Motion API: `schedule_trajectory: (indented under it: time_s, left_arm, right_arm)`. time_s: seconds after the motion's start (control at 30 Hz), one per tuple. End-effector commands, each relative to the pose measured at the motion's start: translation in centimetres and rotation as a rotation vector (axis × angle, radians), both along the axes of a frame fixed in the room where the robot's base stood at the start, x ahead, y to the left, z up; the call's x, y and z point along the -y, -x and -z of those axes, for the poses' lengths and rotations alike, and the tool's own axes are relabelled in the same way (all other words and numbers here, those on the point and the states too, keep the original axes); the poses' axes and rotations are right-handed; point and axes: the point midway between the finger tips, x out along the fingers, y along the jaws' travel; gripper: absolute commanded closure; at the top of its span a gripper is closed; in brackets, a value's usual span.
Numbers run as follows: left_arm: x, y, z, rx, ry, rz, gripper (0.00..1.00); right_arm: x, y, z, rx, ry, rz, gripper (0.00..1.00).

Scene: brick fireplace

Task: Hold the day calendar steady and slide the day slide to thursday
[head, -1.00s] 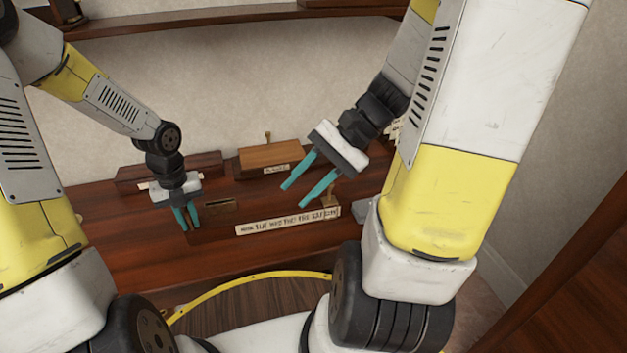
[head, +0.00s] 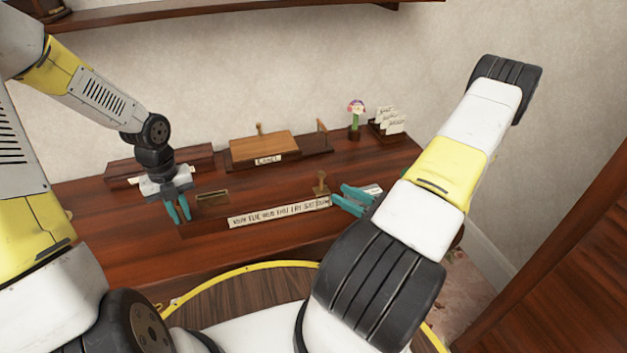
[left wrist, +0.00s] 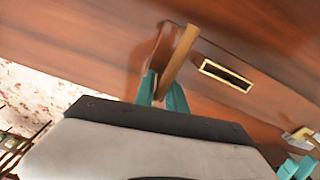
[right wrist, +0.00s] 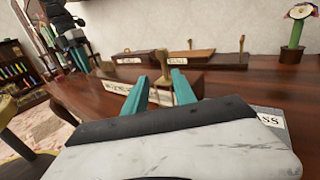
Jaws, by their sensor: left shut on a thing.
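The day calendar (head: 205,230) is a dark wooden block on the desk, with a pale strip of day names (head: 278,212) along its front. A brass-framed window (head: 212,197) is on its top; it also shows in the left wrist view (left wrist: 228,75). The day slide's wooden knob (head: 321,181) stands at the calendar's right end. My left gripper (head: 179,214) is shut on the calendar's left end, a wooden edge (left wrist: 178,65) between its fingers. My right gripper (head: 345,200) is open, just right of the knob. In the right wrist view the knob (right wrist: 163,65) appears between the fingers, apart from them.
A grey labelled block (right wrist: 268,122) is under my right gripper. Behind the calendar stand a wooden box (head: 263,147) with a label and a long dark block (head: 190,158). A flower figure (head: 355,115) and a card holder (head: 388,127) stand at the back right.

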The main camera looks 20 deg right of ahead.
Motion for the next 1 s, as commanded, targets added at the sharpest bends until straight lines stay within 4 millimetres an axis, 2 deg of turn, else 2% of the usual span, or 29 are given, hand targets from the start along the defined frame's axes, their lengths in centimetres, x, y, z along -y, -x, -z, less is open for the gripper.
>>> schedule_trajectory:
  time_s: [0.17,0.27,0.7,1.0]
  left_arm:
    - [0.0,-0.1,0.0,0.001,0.001,-0.002,1.0]
    - [0.0,-0.1,0.0,0.001,0.001,-0.002,1.0]
    - [0.0,0.0,0.0,0.001,0.001,-0.002,1.0]
    - [0.0,0.0,0.0,0.001,0.001,-0.002,1.0]
  right_arm:
    - [0.4,-0.3,0.9,-0.012,-0.019,0.045,0.68]
    - [-0.3,-1.3,0.9,-0.01,-0.018,0.043,0.68]
    - [-4.7,-8.3,0.9,-0.011,-0.017,0.04,0.68]
    - [-5.7,-10.0,0.9,-0.011,-0.018,0.043,0.68]
